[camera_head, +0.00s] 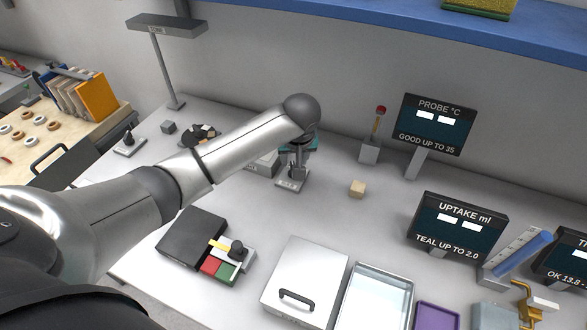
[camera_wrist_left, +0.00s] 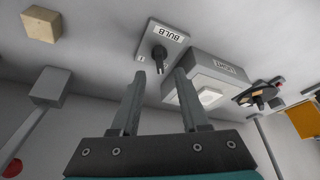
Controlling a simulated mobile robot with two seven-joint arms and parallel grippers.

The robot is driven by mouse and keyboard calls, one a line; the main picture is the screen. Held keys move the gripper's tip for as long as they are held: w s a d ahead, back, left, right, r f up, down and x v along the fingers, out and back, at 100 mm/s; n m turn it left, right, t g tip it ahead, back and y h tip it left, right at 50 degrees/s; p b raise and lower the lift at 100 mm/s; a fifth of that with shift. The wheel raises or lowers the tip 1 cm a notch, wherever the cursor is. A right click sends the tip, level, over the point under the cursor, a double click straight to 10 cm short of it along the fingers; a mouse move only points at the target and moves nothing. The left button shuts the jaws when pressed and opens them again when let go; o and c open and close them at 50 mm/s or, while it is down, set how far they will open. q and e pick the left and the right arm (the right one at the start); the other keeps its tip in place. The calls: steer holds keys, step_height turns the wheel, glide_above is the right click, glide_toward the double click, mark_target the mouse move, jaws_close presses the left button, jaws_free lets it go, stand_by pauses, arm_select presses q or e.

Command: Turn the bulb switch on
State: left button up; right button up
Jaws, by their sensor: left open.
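The bulb switch (camera_head: 291,184) is a small pale plate on the grey bench, partly hidden under my left gripper in the head view. In the left wrist view, the switch (camera_wrist_left: 151,45) carries an upside-down BULB label and a black knob (camera_wrist_left: 160,57). My left gripper (camera_wrist_left: 160,76) is open and points down at the switch. The knob shows between its fingertips, with no clear contact. My right gripper is not in view.
A grey box with a white button (camera_wrist_left: 209,96) stands close beside the switch. A wooden cube (camera_head: 357,188) and a post with a red tip (camera_head: 369,153) stand to the right. A white lidded box (camera_head: 308,275) sits in front. Bench around the cube is clear.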

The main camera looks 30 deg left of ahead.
arm_select(q)
steer(key=b+x, duration=0.1)
steer(key=x, duration=0.4)
steer(key=shift+w+f, duration=0.1)
steer(key=shift+f, duration=0.2)
jaws_close()
stand_by(0.4)
